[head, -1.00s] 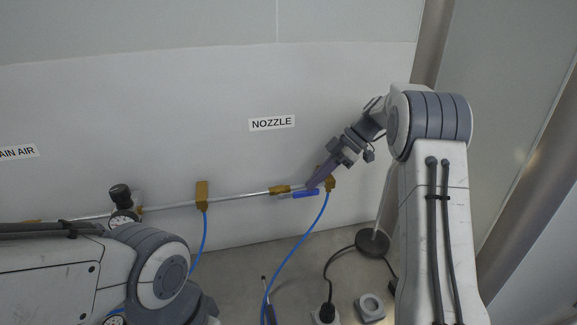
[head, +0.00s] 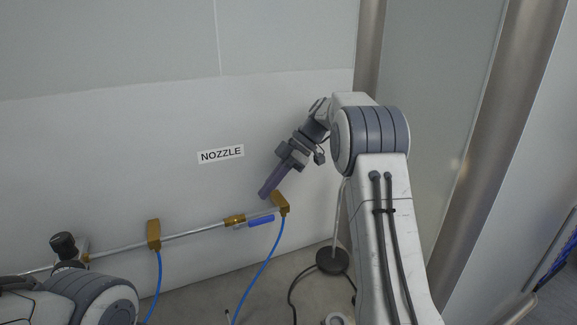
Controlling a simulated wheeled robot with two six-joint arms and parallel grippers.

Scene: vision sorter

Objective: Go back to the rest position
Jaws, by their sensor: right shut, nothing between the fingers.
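My right gripper (head: 265,192) is shut and empty. It points down and to the left, just above the right end of the metal air pipe, near the blue valve handle (head: 261,220). A gap of wall shows between its fingertips and the handle. The handle lies along the pipe, beside a brass fitting (head: 234,220).
The pipe (head: 190,233) runs along the white wall below a NOZZLE label (head: 221,154). Blue hoses hang from brass blocks (head: 153,234). A black gauge or knob (head: 64,245) is at the left. A lamp base (head: 333,260) stands on the surface below. Metal posts (head: 500,130) stand at the right.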

